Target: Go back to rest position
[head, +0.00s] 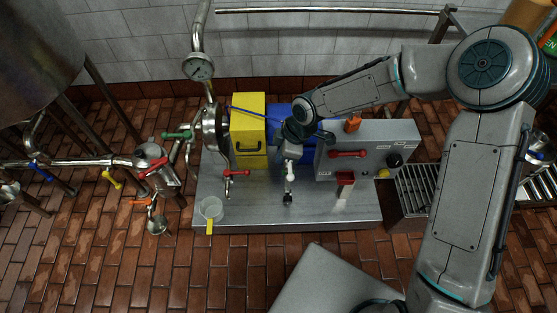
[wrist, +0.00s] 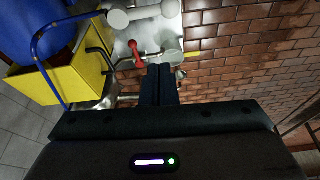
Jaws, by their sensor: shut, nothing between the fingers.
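My gripper (head: 292,150) is at the end of my bent arm, above the metal skid (head: 260,212), in front of the blue motor (head: 280,115). In the wrist view its dark fingers (wrist: 158,85) are together with nothing held. A red valve handle (wrist: 135,52) shows just beyond the fingertips in the wrist view; I cannot tell how far it is below them. In the head view, a red handle (head: 237,173) sits left of my gripper, apart from it.
A yellow box (head: 249,145) stands left of my gripper. A grey control panel (head: 385,160) with red handles is on the right. A clear cup (head: 211,207) sits at the skid's front left. Left pipes carry several coloured valves.

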